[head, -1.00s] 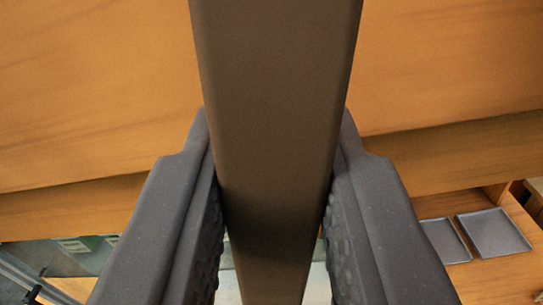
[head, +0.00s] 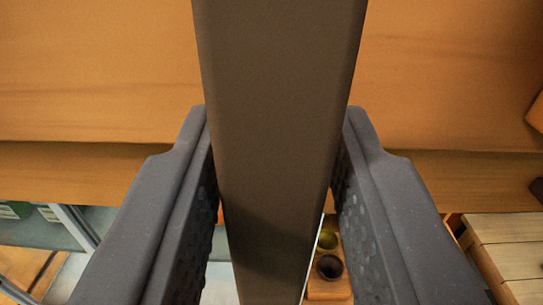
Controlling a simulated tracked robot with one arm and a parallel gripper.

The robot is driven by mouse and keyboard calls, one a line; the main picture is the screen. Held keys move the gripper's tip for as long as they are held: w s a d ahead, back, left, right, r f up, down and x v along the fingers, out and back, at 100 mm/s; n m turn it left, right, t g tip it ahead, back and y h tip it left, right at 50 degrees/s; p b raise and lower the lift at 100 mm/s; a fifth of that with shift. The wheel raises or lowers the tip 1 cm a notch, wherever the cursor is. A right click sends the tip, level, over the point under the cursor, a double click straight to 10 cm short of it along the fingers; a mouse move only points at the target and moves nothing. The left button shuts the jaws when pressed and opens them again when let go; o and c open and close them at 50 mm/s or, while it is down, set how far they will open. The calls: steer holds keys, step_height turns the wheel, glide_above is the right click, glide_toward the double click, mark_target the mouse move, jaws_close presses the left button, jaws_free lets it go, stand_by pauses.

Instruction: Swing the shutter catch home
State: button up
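A long dark brown bar (head: 280,110), which looks like the shutter catch, runs from the top to the bottom of the head view. It lies in front of a broad orange-brown wood face (head: 90,70). My gripper (head: 277,155) has one dark grey finger on each side of the bar. A narrow gap shows between the right finger and the bar's lower part, and a smaller one on the left. The fingers look slightly parted around the bar. The bar's pivot and any stop are out of view.
A darker wood edge (head: 70,175) runs across below the wood face. Below right are small round pots (head: 329,266) and a pale slatted wooden surface (head: 510,250). A grey metal frame (head: 78,228) stands at lower left. An orange wooden corner shows at the right edge.

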steer(key=shift+o, duration=1)
steer(key=shift+s, duration=0.1)
steer(key=s+b, duration=0.3)
steer(key=s, duration=1)
steer(key=shift+s+a, duration=0.25)
steer(key=s+a+r+g+b, duration=0.2)
steer(key=s+a+b, duration=0.5)
steer(key=s+a, duration=0.2)
steer(key=s, duration=0.2)
steer(key=shift+s+r+g+y+b, duration=0.2)
steer(key=shift+s+g+y+b, duration=0.1)
steer(key=shift+s+b, duration=0.1)
steer(key=shift+w, duration=0.1)
stand_by(0.6)
